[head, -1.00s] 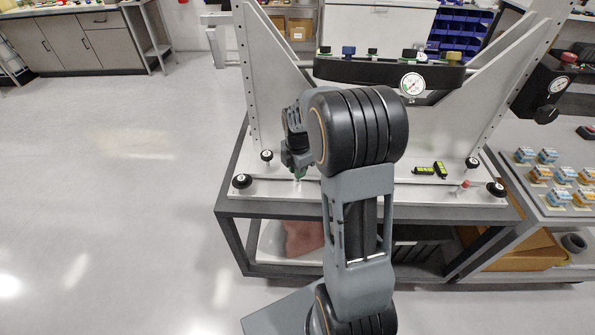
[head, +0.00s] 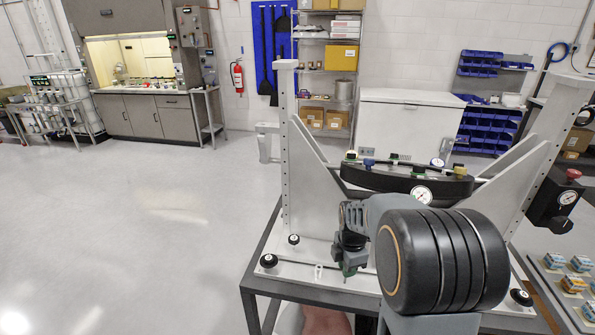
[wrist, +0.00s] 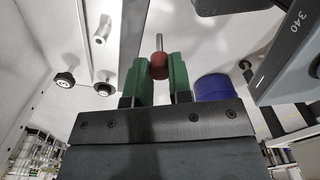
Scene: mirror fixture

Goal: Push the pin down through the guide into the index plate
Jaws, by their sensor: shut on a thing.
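My gripper (wrist: 160,78) has green fingers, shut on a pin (wrist: 159,42) by its red-brown knob. The metal shank sticks out past the fingertips, free at its end in the wrist view. In the head view my gripper (head: 349,270) hangs low over the front left of the fixture's white base plate (head: 290,270). A small pale looped bracket (head: 319,271) stands just left of it; I cannot tell whether this is the guide. The pin cannot be made out in the head view. No index plate can be identified for sure.
Black knobs (head: 268,261) stand at the plate's corners. A black curved bar (head: 408,184) with a gauge (head: 421,195) spans between slanted white uprights. My arm hides the right part of the plate. Open floor (head: 130,240) lies to the left.

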